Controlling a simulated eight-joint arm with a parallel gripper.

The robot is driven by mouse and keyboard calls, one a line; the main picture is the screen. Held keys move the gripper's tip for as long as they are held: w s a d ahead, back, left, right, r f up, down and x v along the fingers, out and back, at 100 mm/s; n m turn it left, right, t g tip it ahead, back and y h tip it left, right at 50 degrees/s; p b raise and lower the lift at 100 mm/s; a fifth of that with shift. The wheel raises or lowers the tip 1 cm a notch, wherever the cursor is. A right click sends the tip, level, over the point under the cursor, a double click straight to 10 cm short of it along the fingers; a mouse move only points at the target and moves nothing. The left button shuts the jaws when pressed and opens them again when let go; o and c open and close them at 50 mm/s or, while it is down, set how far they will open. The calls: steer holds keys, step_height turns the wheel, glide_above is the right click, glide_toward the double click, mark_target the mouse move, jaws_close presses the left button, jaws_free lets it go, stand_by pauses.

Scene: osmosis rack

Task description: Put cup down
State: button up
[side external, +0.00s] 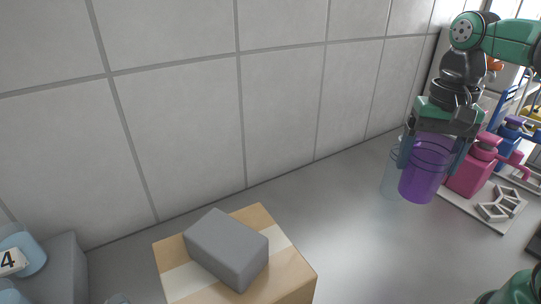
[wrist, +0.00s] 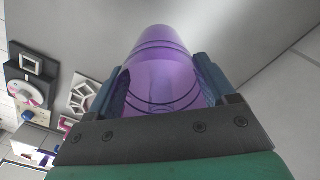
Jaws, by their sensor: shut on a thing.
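A translucent purple cup (side external: 422,180) is held upright between the fingers of my gripper (side external: 434,155) at the right of the side external view. In the wrist view the purple cup (wrist: 165,70) sits between the two blue fingers of my gripper (wrist: 163,85), which are shut on it. A clear, pale blue vessel (side external: 391,178) stands right beside and partly behind the cup. I cannot tell whether the cup's base touches the grey counter (side external: 345,225).
A pink bottle (side external: 470,172) stands on a white rack tray (side external: 497,210) just right of the cup. A cardboard box (side external: 295,268) with a grey block (side external: 226,248) on top is at front centre. A tiled wall (side external: 180,110) runs behind. The counter between box and cup is clear.

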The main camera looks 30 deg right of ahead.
step_height(320, 180, down, 14)
steer(key=shift+f, duration=0.1)
stand_by(0.6)
steer(key=o, duration=1.1)
steer(key=shift+f, duration=0.1)
step_height(320, 180, up, 12)
steer(key=shift+f, duration=0.1)
steer(key=w+a+f+n+t, duration=0.2)
steer(key=w+a+n+t, duration=0.3)
steer(key=n, duration=0.4)
steer(key=shift+w+t, duration=0.45)
steer(key=shift+t, duration=0.65)
